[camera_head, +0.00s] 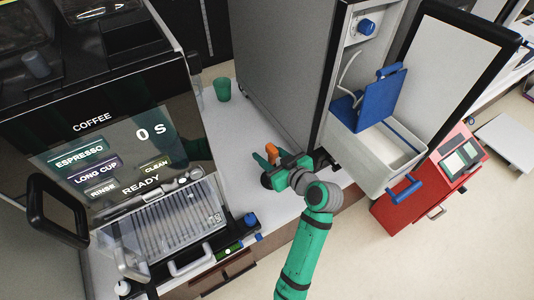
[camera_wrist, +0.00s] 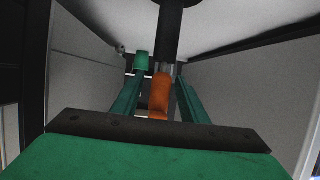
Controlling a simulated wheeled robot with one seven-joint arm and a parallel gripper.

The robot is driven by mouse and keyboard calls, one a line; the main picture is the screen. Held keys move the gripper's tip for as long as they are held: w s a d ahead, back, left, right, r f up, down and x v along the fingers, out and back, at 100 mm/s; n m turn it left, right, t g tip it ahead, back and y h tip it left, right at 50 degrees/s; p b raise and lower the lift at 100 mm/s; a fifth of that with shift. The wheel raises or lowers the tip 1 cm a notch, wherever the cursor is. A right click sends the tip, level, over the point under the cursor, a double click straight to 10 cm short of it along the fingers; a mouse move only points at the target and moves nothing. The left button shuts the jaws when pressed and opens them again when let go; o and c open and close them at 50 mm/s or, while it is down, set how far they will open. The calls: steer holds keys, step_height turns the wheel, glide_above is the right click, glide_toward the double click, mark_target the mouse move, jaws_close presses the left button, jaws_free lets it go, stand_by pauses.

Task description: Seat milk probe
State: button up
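My gripper (camera_head: 272,160) is low over the white counter, in front of the grey fridge side. A small orange piece (camera_head: 271,153) shows between its fingers; I cannot tell whether it is the milk probe. In the wrist view the green fingers stand apart on both sides of the orange piece (camera_wrist: 160,95), with narrow gaps beside it. In the open fridge a blue bracket (camera_head: 370,99) with a pale curved tube stands over a white container (camera_head: 392,150).
The coffee machine (camera_head: 120,150) stands at the left, its screen reading READY. A green cup (camera_head: 222,89) is on the counter behind my gripper, also in the wrist view (camera_wrist: 142,62). The open fridge door (camera_head: 448,70) and a red cabinet (camera_head: 410,195) are at the right.

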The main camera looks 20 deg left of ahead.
steer(key=v, duration=1)
steer(key=shift+d, duration=0.25)
steer(key=shift+r, duration=0.1)
steer(key=shift+s, duration=0.1)
